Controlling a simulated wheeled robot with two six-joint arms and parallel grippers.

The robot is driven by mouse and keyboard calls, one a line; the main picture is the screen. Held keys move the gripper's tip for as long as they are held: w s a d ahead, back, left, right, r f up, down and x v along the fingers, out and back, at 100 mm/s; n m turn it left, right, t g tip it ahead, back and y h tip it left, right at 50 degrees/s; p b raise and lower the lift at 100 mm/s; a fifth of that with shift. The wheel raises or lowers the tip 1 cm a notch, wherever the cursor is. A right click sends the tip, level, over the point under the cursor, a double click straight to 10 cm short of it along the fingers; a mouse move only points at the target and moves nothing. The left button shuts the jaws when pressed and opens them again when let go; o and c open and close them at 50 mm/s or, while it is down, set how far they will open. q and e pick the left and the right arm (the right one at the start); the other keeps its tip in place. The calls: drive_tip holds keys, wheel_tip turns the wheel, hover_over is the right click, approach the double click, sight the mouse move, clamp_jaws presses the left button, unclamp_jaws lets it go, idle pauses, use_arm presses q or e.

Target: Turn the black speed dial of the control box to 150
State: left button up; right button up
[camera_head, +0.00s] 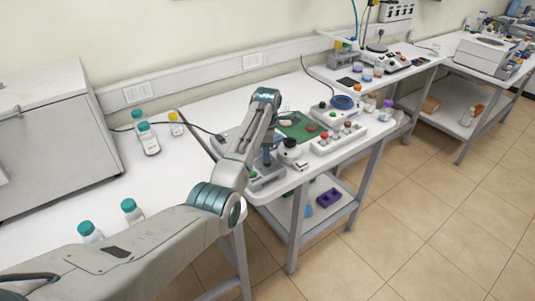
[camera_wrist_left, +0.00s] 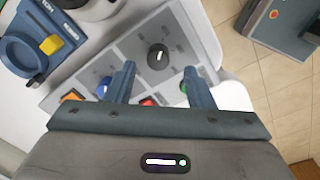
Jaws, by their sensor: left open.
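The control box (camera_wrist_left: 135,48) is a grey panel in the left wrist view, with the black speed dial (camera_wrist_left: 158,57) standing on it. A white mark shows on the dial; I cannot read the scale around it. My left gripper (camera_wrist_left: 158,70) is open, its two blue-grey fingers pointing toward the panel with the dial between and just beyond their tips. I cannot tell whether they touch it. In the head view the control box (camera_head: 268,181) is at the near left corner of the middle table, partly hidden by my left arm. The right gripper is not in view.
A blue knob (camera_wrist_left: 103,88) and a green knob (camera_wrist_left: 184,87) sit beside the fingers, with a red button (camera_wrist_left: 148,101) and an orange one (camera_wrist_left: 71,96) nearby. A blue ring-shaped device (camera_wrist_left: 22,52) is at the left. Bottles (camera_head: 148,140) stand on the left table.

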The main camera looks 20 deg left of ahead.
use_arm(q)
drive_tip(key=f, duration=0.3)
drive_tip(key=shift+w, duration=0.4)
drive_tip(key=shift+s+f+p, duration=0.1)
drive_tip(key=shift+f+p, duration=0.2)
drive_tip(key=shift+s+f, duration=0.1)
drive_tip(key=shift+s, duration=0.15)
drive_tip(key=shift+w+f, duration=0.1)
drive_tip(key=shift+w, duration=0.05)
drive_tip(key=c, duration=1)
